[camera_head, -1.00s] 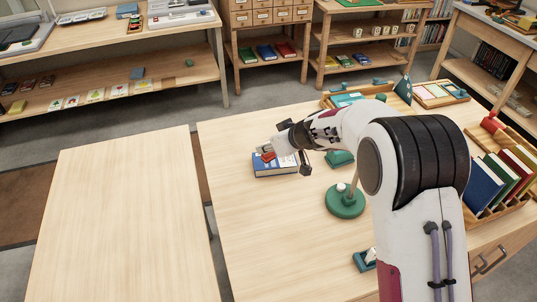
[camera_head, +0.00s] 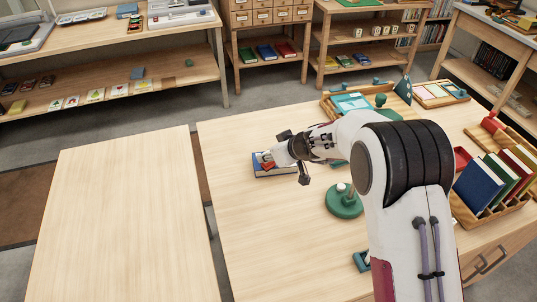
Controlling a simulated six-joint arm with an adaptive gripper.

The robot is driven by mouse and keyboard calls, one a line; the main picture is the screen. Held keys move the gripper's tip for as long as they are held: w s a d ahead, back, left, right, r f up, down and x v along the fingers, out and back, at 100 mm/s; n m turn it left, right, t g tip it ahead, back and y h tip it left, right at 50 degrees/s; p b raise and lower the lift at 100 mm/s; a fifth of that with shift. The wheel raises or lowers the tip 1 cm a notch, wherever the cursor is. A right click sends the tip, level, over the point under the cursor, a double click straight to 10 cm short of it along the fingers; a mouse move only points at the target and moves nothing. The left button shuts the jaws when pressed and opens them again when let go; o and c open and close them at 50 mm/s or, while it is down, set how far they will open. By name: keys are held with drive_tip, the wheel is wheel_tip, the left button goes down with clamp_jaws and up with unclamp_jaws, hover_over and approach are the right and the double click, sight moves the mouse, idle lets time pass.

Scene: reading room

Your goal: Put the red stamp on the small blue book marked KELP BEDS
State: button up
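A blue book (camera_head: 284,172) lies flat near the left edge of the right-hand table. Its lettering is too small to read. My gripper (camera_head: 266,160) is over the book, reaching in from the right. A small red piece, apparently the red stamp (camera_head: 267,165), shows at the fingertips, low over the book's cover. The gripper looks shut on it, though the fingers are small and partly hidden. I cannot tell whether the stamp touches the cover. My gripper and wrist hide much of the book's top.
A green round base with a post (camera_head: 345,201) stands close to the right of the book. A wooden tray (camera_head: 330,109) stands behind. A rack with upright books (camera_head: 497,217) is at the right. The table's front left is clear, and the left table (camera_head: 125,225) is bare.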

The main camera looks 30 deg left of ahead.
drive_tip(key=shift+f, duration=0.1)
drive_tip(key=o, duration=1.1)
drive_tip(key=shift+o, duration=0.2)
drive_tip(key=v, duration=1.2)
idle(0.6)
